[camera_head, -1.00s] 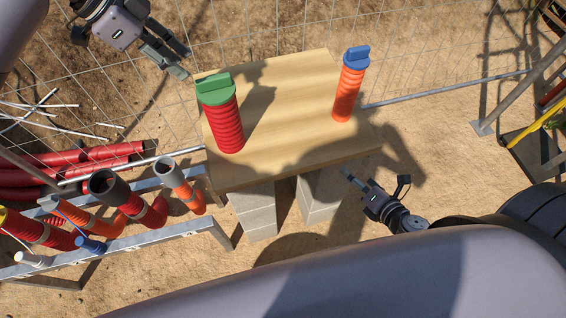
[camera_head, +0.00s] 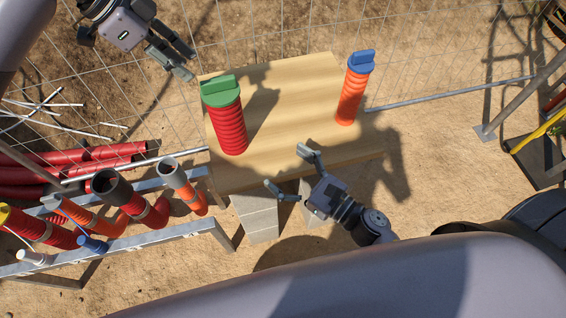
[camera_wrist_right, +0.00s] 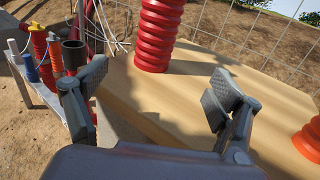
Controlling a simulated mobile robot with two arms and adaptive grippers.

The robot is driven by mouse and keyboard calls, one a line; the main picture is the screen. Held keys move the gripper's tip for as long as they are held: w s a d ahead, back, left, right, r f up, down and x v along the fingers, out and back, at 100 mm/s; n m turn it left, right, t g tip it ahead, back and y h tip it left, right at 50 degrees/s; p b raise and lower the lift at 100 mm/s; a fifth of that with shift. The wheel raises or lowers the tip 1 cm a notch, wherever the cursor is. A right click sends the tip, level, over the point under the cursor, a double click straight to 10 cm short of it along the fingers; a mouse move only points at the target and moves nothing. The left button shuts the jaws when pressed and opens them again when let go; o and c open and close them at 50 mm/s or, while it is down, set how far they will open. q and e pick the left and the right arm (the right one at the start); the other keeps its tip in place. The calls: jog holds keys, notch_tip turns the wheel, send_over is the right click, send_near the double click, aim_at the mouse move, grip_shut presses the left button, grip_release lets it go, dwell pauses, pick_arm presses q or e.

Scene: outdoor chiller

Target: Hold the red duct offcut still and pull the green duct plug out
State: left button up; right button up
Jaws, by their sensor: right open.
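The red duct offcut (camera_head: 229,130) stands upright on the left part of a wooden board, with the green duct plug (camera_head: 221,91) seated in its top. In the right wrist view, the lower part of the red duct offcut (camera_wrist_right: 157,35) shows beyond the fingers; its plug is out of view. My right gripper (camera_head: 286,167) is open and empty near the board's front edge, in front and to the right of the red duct. Its spread fingers show in the wrist view (camera_wrist_right: 155,88). My left gripper (camera_head: 187,64) is up and left of the red duct, fingers apart and empty.
An orange duct (camera_head: 350,101) with a blue plug (camera_head: 361,61) stands on the right of the wooden board (camera_head: 290,90), which rests on grey blocks (camera_head: 257,218). A metal rack (camera_head: 190,236) with several duct pieces stands at left. Wire fence runs behind.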

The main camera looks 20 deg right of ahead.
aim_at(231, 129)
jog(key=x, duration=1.7)
jog(key=shift+a+r, duration=0.2)
jog(key=shift+a, duration=0.25)
grip_shut()
dwell(0.8)
dwell(0.3)
